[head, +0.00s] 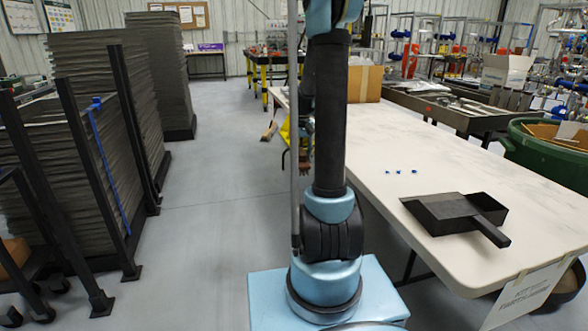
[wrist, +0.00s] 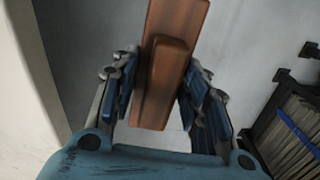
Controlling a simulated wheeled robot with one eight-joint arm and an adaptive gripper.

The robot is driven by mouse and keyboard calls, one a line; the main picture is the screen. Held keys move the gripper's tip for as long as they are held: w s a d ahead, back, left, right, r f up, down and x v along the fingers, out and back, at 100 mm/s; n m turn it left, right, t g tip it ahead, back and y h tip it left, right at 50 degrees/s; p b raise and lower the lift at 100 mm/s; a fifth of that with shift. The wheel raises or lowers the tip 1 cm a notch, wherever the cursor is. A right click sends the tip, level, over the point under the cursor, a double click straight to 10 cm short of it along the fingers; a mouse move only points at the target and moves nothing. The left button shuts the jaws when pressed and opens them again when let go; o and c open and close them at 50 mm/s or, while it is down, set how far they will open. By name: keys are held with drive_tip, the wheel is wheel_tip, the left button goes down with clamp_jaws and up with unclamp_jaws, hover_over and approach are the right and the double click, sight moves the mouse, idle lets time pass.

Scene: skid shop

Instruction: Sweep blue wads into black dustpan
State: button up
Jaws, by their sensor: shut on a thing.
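Three small blue wads (head: 400,172) lie in a loose row on the white table, left of and beyond the black dustpan (head: 450,212). The dustpan lies flat near the table's front end, its handle pointing toward the front right. My gripper (wrist: 158,95) is shut on a brown wooden brush (wrist: 175,60), with blue finger pads on both sides of it. In the head view the brush (head: 304,163) hangs beside the table's left edge, partly hidden by my arm. Its bristles cannot be made out.
The white table (head: 455,150) has clear surface around the wads and dustpan. A cardboard box (head: 366,83) stands at its far end. A green bin (head: 545,160) is to the right, and racked dark stacks (head: 75,150) stand left across open floor.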

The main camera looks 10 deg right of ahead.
drive_tip(key=s+d+r+m, duration=0.45)
drive_tip(key=s+d, duration=0.35)
drive_tip(key=d, duration=0.4)
drive_tip(key=s+d+r+m, duration=0.3)
drive_tip(key=s+d+m, duration=0.2)
drive_tip(key=s+d, duration=0.5)
drive_tip(key=s+d+r+m, duration=0.2)
drive_tip(key=s+d+m, duration=0.2)
drive_tip(key=s+d, duration=0.45)
drive_tip(key=s+d+r+m, duration=0.2)
drive_tip(key=s+d+m, duration=0.25)
drive_tip(key=s, duration=0.65)
drive_tip(key=w, duration=2.6)
drive_tip(key=shift+d+f, duration=0.25)
drive_tip(key=shift+f, duration=1.75)
drive_tip(key=shift+d+f, duration=0.2)
drive_tip(key=shift+f, duration=1.75)
drive_tip(key=shift+f, duration=0.55)
drive_tip(key=shift+r, duration=0.1)
